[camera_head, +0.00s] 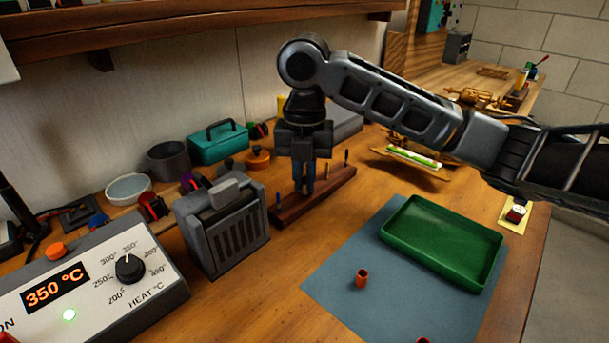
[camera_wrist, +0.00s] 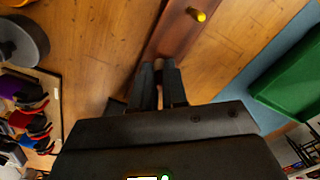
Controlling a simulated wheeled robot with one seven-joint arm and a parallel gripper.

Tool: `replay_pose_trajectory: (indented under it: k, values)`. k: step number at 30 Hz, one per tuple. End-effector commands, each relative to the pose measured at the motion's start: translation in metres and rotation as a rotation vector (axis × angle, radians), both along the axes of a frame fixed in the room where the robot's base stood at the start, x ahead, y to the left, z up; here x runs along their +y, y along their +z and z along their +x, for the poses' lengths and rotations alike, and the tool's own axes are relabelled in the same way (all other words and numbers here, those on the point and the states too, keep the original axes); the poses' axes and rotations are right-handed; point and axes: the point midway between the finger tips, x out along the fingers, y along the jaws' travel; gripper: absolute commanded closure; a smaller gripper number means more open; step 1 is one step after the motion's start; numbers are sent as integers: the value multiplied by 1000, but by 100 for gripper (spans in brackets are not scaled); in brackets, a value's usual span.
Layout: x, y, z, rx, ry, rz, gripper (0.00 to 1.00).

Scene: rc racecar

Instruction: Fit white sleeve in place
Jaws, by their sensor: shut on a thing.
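My gripper (camera_head: 304,190) points down over the dark red-brown wooden bar (camera_head: 288,211), with its fingertips close to the bar's top. It is shut on a small pale thing, taken to be the white sleeve (camera_wrist: 160,97), which shows only as a sliver between the fingers in the wrist view. The fingers hide most of it, and I cannot tell whether it sits around a peg. In the wrist view a yellow-tipped peg (camera_wrist: 197,14) stands clear of my gripper.
A blue-grey mat (camera_head: 335,250) holds a green tray (camera_head: 440,238) and an orange-brown sleeve (camera_head: 361,279). A grey vented box (camera_head: 225,235) stands close left of the bar. A heat station (camera_head: 95,285) reads 350 °C. A teal toolbox (camera_head: 217,145) is behind.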

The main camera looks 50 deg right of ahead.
Motion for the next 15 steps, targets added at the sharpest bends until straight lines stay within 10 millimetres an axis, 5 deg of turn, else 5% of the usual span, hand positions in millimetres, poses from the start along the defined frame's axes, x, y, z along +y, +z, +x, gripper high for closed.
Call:
replay_pose_trajectory:
  k: [3, 4, 13, 15]
  values:
    - [0, 0, 0, 0, 0, 0, 100]
    - [0, 0, 0, 0, 0, 0, 86]
    - [0, 0, 0, 0, 0, 0, 57]
    - [0, 0, 0, 0, 0, 0, 57]
